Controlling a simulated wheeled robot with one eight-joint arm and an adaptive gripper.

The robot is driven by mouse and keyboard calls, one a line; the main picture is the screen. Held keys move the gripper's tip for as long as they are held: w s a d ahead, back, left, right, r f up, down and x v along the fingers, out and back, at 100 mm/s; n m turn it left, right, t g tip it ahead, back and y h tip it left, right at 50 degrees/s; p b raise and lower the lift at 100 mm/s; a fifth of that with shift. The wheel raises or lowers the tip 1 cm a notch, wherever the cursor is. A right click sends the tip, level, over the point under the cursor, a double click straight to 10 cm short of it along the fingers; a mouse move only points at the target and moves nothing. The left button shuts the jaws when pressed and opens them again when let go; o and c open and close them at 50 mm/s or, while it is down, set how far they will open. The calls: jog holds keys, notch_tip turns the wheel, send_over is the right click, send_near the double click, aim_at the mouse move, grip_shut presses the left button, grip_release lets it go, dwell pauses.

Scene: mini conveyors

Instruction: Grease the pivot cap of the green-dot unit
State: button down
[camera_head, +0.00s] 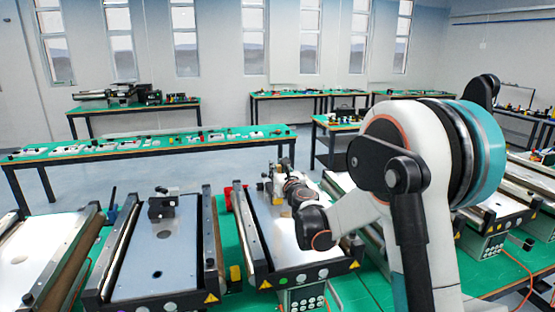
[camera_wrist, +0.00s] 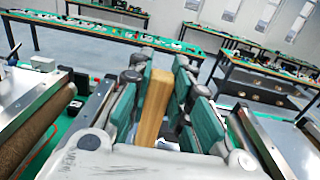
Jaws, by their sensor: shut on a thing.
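My gripper (camera_head: 272,182) is over the middle conveyor unit (camera_head: 247,232) in the head view. In the wrist view its teal fingers (camera_wrist: 160,100) are shut on a tan, wood-coloured bar (camera_wrist: 153,108), which stands up between them. Several mini conveyor units stand in a row on the green bench. The unit to the left (camera_head: 130,265) carries a small black block (camera_head: 162,206) on its pale bed. No pivot cap can be told apart at this size, and my arm hides part of the middle and right units.
A brown roller (camera_wrist: 35,140) lies left of my gripper in the wrist view, and a conveyor rail (camera_wrist: 255,140) lies to the right. A yellow item (camera_head: 235,274) stands between two units. A long green table (camera_head: 150,146) with small parts is behind, across open floor.

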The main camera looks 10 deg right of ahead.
jog(key=shift+s+r+p, duration=0.1)
jog(key=shift+r+p, duration=0.6)
jog(key=shift+r, duration=0.85)
jog(key=shift+d, duration=0.1)
